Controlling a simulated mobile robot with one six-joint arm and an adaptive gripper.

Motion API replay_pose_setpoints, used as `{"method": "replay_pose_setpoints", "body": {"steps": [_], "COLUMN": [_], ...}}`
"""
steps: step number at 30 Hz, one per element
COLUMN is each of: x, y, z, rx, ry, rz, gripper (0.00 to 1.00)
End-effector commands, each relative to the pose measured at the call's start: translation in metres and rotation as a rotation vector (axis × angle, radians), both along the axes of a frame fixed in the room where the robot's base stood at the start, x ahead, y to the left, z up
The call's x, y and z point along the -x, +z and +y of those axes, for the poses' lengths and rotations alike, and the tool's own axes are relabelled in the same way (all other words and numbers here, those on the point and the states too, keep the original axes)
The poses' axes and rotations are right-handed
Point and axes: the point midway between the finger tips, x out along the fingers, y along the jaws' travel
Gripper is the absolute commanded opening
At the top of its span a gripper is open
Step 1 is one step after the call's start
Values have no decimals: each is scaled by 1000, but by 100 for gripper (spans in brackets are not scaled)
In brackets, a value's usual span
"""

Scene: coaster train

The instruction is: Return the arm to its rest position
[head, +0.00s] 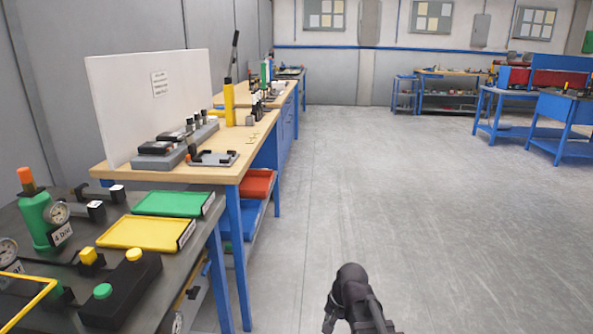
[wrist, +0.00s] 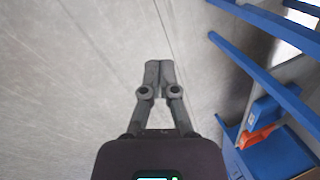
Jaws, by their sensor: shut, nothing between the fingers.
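My gripper (wrist: 158,66) is seen from above in the wrist view, over bare grey floor. Its two fingers meet at the tips, with nothing between them. In the head view, a dark part of my arm (head: 352,290) shows at the bottom centre, in front of open floor. The fingertips cannot be made out in that view. The rest of the arm is cut off by the lower edge.
A dark bench with a green tray (head: 168,203), a yellow tray (head: 146,234) and gauges stands at the near left. A wooden workbench (head: 222,173) runs behind it. Blue frame bars (wrist: 262,75) lie right of my gripper. The middle floor (head: 400,180) is clear.

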Motion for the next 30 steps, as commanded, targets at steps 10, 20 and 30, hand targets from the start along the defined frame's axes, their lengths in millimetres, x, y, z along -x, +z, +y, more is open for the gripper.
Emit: {"method": "replay_pose_setpoints", "body": {"steps": [10, 20, 30], "x": [41, 54, 53], "y": [-6, 12, 56], "z": [-64, -84, -84], "rx": [205, 272, 270], "ry": [273, 374, 372], "rz": [5, 23, 23], "gripper": [0, 0, 0]}}
